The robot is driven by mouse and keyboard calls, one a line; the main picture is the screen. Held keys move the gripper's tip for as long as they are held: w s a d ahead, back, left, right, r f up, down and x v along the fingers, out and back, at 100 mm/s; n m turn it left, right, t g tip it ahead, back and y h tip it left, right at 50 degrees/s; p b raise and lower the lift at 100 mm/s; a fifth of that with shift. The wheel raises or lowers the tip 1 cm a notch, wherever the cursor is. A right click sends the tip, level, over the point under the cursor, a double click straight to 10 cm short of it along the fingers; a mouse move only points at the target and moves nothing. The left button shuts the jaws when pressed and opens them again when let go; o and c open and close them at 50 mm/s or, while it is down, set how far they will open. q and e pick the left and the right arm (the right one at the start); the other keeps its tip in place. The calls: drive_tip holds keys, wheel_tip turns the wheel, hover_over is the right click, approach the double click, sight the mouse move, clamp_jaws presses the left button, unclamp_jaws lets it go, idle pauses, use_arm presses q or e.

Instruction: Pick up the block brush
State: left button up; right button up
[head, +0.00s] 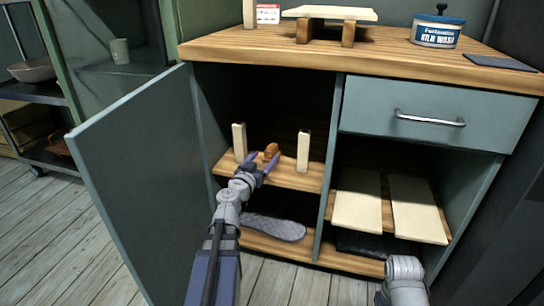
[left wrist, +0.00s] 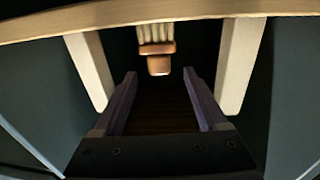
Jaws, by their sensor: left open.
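The block brush (head: 271,151) is a small brown wooden piece on the upper shelf of the open left cabinet compartment, between two pale upright posts. In the left wrist view the brush (left wrist: 158,62) shows its brown block and handle with pale bristles, centred just beyond the fingertips. My left gripper (head: 258,166) is open, with purple fingers reaching over the shelf's front toward the brush. In the left wrist view the gripper (left wrist: 160,82) has nothing between its fingers. Part of my right arm shows at the bottom right; its gripper is not visible.
Pale posts (head: 239,142) and (head: 303,151) flank the brush closely. The open cabinet door (head: 135,170) stands left of my left arm. A grey patterned item (head: 273,227) lies on the bottom shelf. Pale boards (head: 358,205) fill the right compartment under a drawer (head: 435,115).

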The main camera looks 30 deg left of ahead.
sight(271, 146)
use_arm(q)
drive_tip(key=shift+w+a, duration=0.2)
drive_tip(key=shift+w, duration=1.5)
drive_tip(key=shift+w+a, duration=0.2)
drive_tip(key=shift+w, duration=1.5)
drive_tip(key=shift+s, duration=0.1)
clamp_jaws()
